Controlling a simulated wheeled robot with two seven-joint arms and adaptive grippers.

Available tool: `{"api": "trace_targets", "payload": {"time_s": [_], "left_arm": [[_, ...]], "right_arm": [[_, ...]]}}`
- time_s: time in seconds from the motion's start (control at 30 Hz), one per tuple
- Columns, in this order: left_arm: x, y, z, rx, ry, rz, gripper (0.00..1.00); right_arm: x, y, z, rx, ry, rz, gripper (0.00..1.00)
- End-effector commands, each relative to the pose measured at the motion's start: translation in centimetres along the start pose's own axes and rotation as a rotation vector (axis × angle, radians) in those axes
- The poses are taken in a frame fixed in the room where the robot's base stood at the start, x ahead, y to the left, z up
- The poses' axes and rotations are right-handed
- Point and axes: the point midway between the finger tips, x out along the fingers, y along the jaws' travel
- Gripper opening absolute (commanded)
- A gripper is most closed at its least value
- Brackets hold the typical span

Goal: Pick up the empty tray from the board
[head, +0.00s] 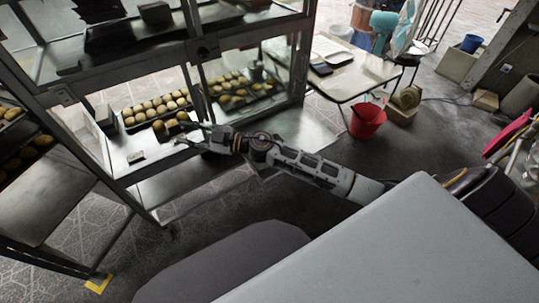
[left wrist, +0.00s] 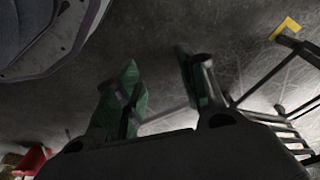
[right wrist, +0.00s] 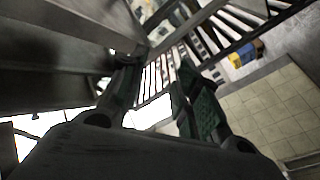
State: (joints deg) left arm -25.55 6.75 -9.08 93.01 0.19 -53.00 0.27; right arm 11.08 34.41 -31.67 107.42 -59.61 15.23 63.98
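A white-topped table (head: 355,78) stands at the upper right in the head view. A shallow pale tray (head: 335,56), seemingly empty, and a smaller dark-edged flat item (head: 320,69) lie on it. I cannot tell whether this table is the board. My right gripper (head: 184,135) is in front of the glass-and-metal rack, well left of the table and holding nothing I can see. Its two fingers stand apart in the right wrist view (right wrist: 160,88). My left gripper (left wrist: 155,90) is open and empty over dark floor in the left wrist view; the head view does not show it.
A red bucket (head: 367,121) stands on the floor by the table.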

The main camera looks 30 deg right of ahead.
Motion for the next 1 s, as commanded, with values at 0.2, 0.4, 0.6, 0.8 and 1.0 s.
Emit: {"api": "trace_targets", "payload": {"time_s": [0.2, 0.4, 0.6, 0.8, 1.0], "left_arm": [[1.8, 0.1, 1.2, 0.001, -0.004, 0.001, 0.4], [3.3, 0.1, 2.3, 0.002, -0.007, 0.002, 0.4], [4.8, 0.2, 3.5, 0.003, -0.009, 0.002, 0.4], [6.2, 0.2, 4.7, 0.004, -0.013, 0.003, 0.4], [7.6, 0.2, 5.9, 0.005, -0.015, 0.003, 0.4]], "right_arm": [[-0.2, -2.6, 0.1, -0.069, 0.0, -0.242, 0.32], [-1.8, -4.5, 1.9, -0.115, -0.068, -0.46, 0.32], [-4.6, -5.2, 4.8, -0.15, -0.202, -0.66, 0.32], [-8.6, -4.4, 8.4, -0.171, -0.398, -0.828, 0.32], [-13.7, -1.9, 12.0, -0.177, -0.649, -0.951, 0.32]]}}
